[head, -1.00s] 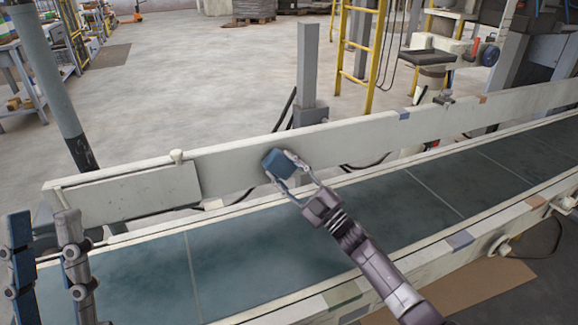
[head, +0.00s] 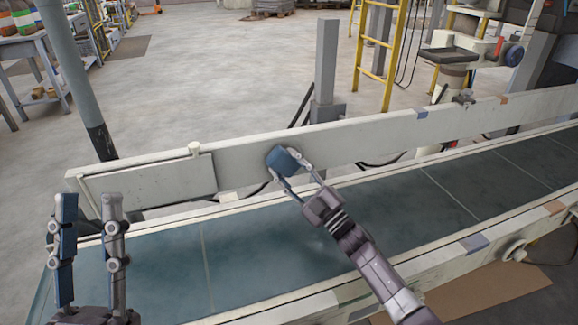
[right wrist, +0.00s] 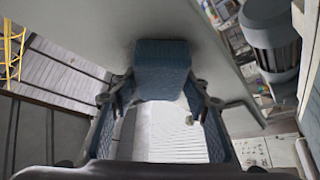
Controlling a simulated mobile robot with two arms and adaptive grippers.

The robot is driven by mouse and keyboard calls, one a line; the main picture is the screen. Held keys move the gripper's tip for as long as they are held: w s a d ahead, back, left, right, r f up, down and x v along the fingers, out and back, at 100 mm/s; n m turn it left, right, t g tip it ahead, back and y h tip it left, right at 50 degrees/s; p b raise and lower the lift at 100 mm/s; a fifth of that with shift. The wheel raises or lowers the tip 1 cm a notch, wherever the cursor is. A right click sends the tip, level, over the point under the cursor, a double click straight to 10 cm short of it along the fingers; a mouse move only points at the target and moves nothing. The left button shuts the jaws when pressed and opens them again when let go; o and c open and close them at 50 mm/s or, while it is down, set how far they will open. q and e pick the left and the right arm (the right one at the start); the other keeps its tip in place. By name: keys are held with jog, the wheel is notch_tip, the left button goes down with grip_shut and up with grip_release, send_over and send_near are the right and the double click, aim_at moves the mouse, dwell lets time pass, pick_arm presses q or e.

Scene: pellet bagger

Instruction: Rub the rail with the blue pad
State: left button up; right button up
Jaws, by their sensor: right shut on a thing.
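The rail (head: 350,145) is the long pale board along the far side of the conveyor. My right gripper (head: 290,170) is shut on the blue pad (head: 280,158), a small blue block. The pad is at the rail's near face, just right of the raised left panel, and looks pressed to it. In the right wrist view the pad (right wrist: 163,70) sits between the fingers, against or very close to the grey rail face (right wrist: 212,45). The pad's contact side is hidden. My left gripper (head: 90,205) is open and empty at the lower left, over the belt's left end.
The dark blue-green belt (head: 250,255) below the rail is clear. A pale side beam (head: 400,285) bounds its near side. A grey post (head: 326,65) and a yellow ladder (head: 390,60) stand behind the rail.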

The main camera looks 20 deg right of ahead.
pick_arm(q)
jog(key=shift+w, duration=0.1)
pick_arm(e)
jog(key=shift+a, duration=0.15)
